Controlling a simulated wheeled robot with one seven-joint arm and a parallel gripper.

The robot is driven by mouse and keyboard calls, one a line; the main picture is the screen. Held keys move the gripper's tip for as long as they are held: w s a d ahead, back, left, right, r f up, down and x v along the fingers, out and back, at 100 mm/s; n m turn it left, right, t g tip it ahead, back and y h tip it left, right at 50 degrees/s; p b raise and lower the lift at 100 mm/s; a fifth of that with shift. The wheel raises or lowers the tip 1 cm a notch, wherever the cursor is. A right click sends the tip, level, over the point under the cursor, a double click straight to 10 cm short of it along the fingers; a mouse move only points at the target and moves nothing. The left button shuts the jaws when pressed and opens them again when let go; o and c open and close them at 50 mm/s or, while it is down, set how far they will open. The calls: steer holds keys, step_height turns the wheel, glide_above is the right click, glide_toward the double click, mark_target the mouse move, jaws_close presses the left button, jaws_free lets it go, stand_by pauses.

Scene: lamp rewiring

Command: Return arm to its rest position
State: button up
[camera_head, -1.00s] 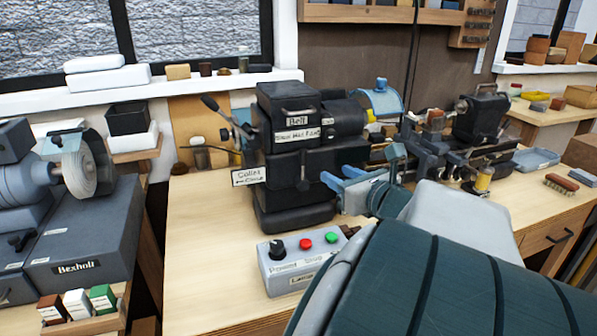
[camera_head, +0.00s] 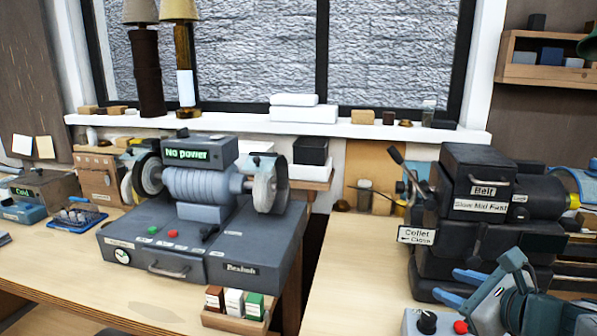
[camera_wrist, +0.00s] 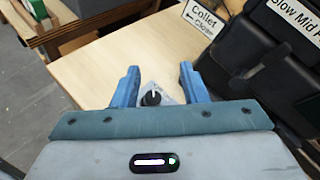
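My gripper (camera_head: 462,286) is at the lower right of the head view, in front of the dark lathe headstock (camera_head: 468,232). Its two blue fingers are apart and nothing is between them. They also show spread in the wrist view (camera_wrist: 159,70). A grey control box (camera_head: 413,324) with a black knob and a red button is partly cut off at the bottom edge. In the wrist view, the knob of the control box (camera_wrist: 151,98) shows beyond the fingers, partly hidden by my gripper. Most of my arm is out of view.
A bench grinder (camera_head: 200,190) reading "No power" stands on a dark base on the left bench. A rack of small boxes (camera_head: 236,318) is at that bench's front edge. Bare benchtop (camera_head: 345,265) lies left of the headstock. Two lamps (camera_head: 186,60) stand on the sill.

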steer(key=s+a+f+n+g+h, duration=0.1)
steer(key=s+a+f+n+g, duration=0.1)
steer(key=a+n, duration=0.3)
steer(key=s+a+f+n+g+h+p, duration=0.1)
steer(key=s+a+f+n+g, duration=0.2)
steer(key=n, duration=1)
steer(key=s+a+f+n+g+h+p, duration=0.1)
steer(key=s+a+f+n+g, duration=0.1)
steer(key=a+n+g, duration=0.3)
steer(key=a+f+n, duration=0.1)
steer(key=a+n, duration=0.1)
steer(key=n, duration=0.2)
steer(key=shift+s+n+h, duration=0.3)
steer(key=shift+n, duration=0.1)
steer(key=shift+s, duration=0.1)
